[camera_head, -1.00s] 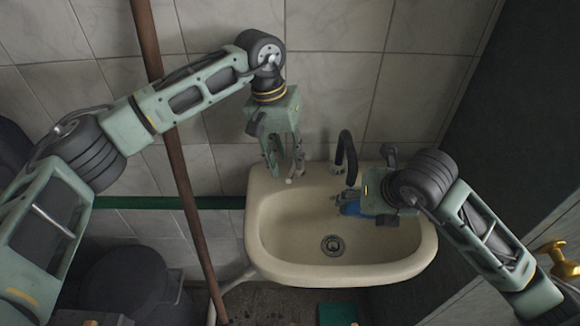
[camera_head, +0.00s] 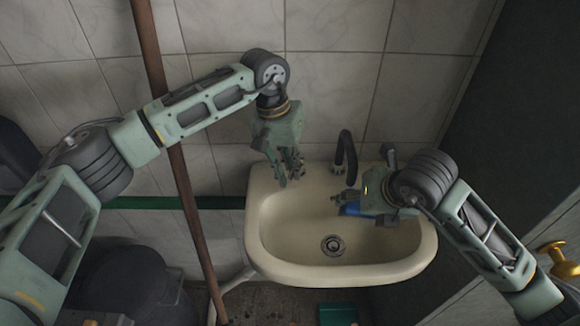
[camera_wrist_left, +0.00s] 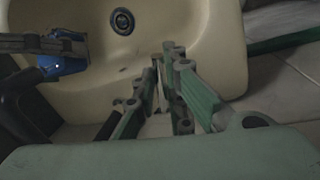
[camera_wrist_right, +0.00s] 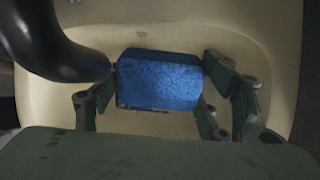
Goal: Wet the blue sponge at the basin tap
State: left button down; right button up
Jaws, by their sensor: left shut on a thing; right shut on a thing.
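The blue sponge (camera_head: 350,209) is over the basin (camera_head: 290,262), held above its bowl. My right gripper (camera_head: 345,203) is shut on it; in the right wrist view the fingers flank the sponge (camera_wrist_right: 158,82) at both ends. The black curved tap spout (camera_head: 346,150) rises from the basin's back rim, and its end shows beside the sponge in the right wrist view (camera_wrist_right: 72,58). I see no water. My left gripper (camera_head: 288,180) has its fingers close together at the basin's back left rim, shut on a small pale knob that the fingers hide.
The drain (camera_head: 333,245) lies in the bare bowl. A brown pipe (camera_head: 181,170) runs down left of the basin, and a green pipe (camera_head: 150,203) runs along the wall. A brass tap (camera_head: 556,256) is at the right. A green object (camera_head: 337,313) lies below the basin.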

dwell(0.4)
pick_arm(q)
jog(key=shift+s+d+n+t, duration=0.15)
jog(key=shift+d+n, duration=0.35)
jog(key=shift+n, duration=0.4)
jog(key=shift+w+d+n+t, duration=0.15)
jog(key=shift+d+n, duration=0.3)
jog(key=shift+n, duration=0.45)
jog(key=c, duration=1.8)
grip_release()
jog(key=shift+s, duration=0.1)
jog(key=shift+r, duration=0.1)
jog(key=r, duration=0.4)
jog(key=a+r, duration=0.1)
jog(key=r, duration=0.2)
jog(key=a+r, duration=0.1)
jog(key=r, duration=0.3)
jog(key=shift+a+r, duration=0.2)
jog(key=shift+r, duration=0.1)
